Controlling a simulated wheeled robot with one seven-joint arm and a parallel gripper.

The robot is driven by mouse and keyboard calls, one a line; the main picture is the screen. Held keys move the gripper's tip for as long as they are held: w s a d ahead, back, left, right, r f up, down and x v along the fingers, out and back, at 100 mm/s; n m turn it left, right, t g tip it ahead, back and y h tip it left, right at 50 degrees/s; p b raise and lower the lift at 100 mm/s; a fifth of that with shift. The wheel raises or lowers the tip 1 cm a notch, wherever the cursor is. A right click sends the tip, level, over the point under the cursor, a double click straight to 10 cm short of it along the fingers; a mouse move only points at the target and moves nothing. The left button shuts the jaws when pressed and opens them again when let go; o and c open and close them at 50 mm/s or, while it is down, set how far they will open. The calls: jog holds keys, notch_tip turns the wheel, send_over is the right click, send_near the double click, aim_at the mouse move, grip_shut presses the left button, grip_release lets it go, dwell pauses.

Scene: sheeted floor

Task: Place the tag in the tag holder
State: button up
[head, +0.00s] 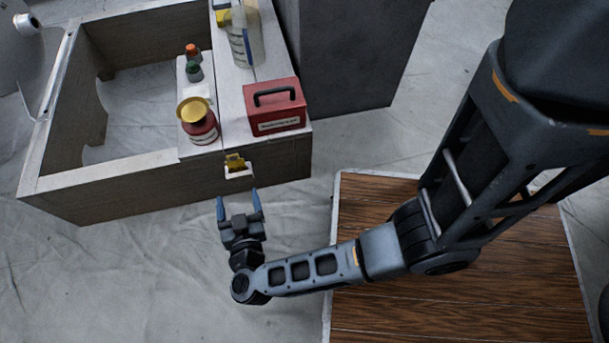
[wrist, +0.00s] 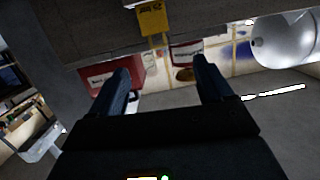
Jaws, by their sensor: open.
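The yellow tag (head: 235,162) is at the white tag holder (head: 239,173) on the front face of the wooden box. It overlaps the holder's upper part, but I cannot tell how well it is seated. In the wrist view the tag (wrist: 152,19) shows dark print and lies beyond my fingertips, between their lines. My gripper (head: 240,203) is open and empty, just in front of and below the holder, apart from the tag. Its two fingers also show spread in the wrist view (wrist: 162,72). The holder is not clear in the wrist view.
A wood-topped platform (head: 450,290) lies under my arm. The sheeted floor (head: 120,275) at the left is clear.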

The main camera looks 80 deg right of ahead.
jog(key=s+a+r+n+t+y, duration=0.2)
jog(key=s+r+n+t+y, duration=0.1)
jog(key=r, duration=0.7)
jog(key=s+a+r+n+t+y, duration=0.2)
jog(key=s+r+n+y, duration=0.4)
jog(key=s+r, duration=0.4)
jog(key=s+a+r+n+t+y, duration=0.3)
jog(key=s+r+n+y, duration=0.2)
jog(key=r, duration=0.5)
jog(key=shift+s+r+t+y, duration=0.3)
jog(key=shift+s, duration=0.35)
jog(key=shift+a, duration=0.1)
notch_tip(320, 180, up, 29)
jog(key=p, duration=2.9)
jog(key=shift+r, duration=0.1)
